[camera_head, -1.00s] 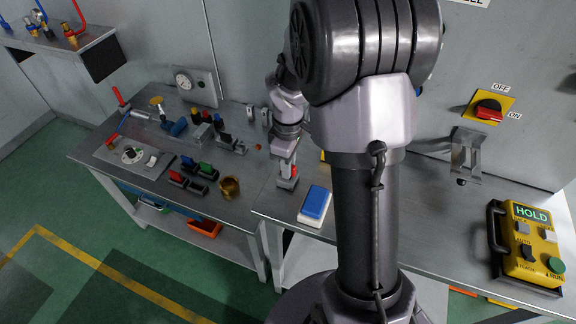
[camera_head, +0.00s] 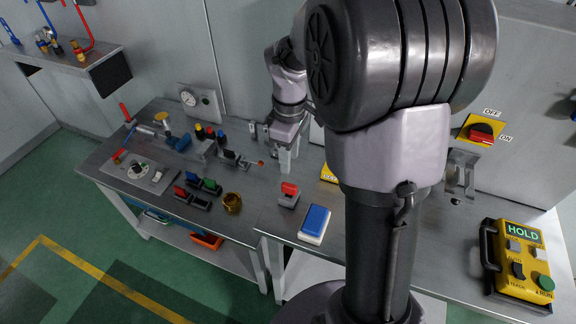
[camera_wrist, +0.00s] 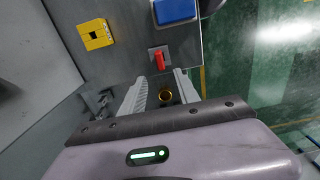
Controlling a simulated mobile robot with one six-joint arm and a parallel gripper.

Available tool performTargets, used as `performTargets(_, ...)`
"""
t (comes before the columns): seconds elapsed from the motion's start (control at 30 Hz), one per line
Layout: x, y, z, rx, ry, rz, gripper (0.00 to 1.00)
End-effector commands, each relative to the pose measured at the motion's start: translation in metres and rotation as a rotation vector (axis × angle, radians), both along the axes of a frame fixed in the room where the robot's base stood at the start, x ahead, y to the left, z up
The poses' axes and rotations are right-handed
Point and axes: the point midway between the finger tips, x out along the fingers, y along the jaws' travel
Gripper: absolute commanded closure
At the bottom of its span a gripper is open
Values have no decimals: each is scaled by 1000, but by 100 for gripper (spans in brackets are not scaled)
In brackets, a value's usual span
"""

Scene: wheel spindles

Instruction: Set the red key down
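The red key (camera_head: 290,188) sits on a small grey block on the bench, left of a blue-and-white pad (camera_head: 314,224). In the wrist view the red key (camera_wrist: 160,58) shows lying on its grey base, ahead of the fingertips and apart from them. My gripper (camera_head: 286,158) is behind the key in the head view, toward the wall. In the wrist view my gripper's (camera_wrist: 160,84) two ribbed fingers stand apart with nothing held between them. A brass cup (camera_wrist: 165,96) shows through the gap, farther off.
The brass cup (camera_head: 232,202) stands left of the key. Several coloured keys (camera_head: 197,189) sit in dark holders beyond it. A yellow block (camera_head: 329,174) lies behind the pad. A yellow control box (camera_head: 519,262) reading HOLD is at right. Bare bench surrounds the red key.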

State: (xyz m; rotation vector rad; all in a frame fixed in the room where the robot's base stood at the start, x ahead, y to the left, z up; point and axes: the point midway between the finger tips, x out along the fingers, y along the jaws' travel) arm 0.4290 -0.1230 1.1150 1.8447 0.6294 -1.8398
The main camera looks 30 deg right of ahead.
Motion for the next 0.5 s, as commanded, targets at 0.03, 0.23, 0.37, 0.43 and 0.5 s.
performTargets(0.03, -2, 4, 9, 0, -13, -18, 62)
performTargets(0.23, -61, 81, 86, 80, -215, -406, 62)
performTargets(0.37, -122, 130, 112, 236, -332, -727, 62)
performTargets(0.43, -147, 147, 114, 322, -362, -858, 62)
performTargets(0.5, -163, 157, 113, 384, -373, -947, 62)
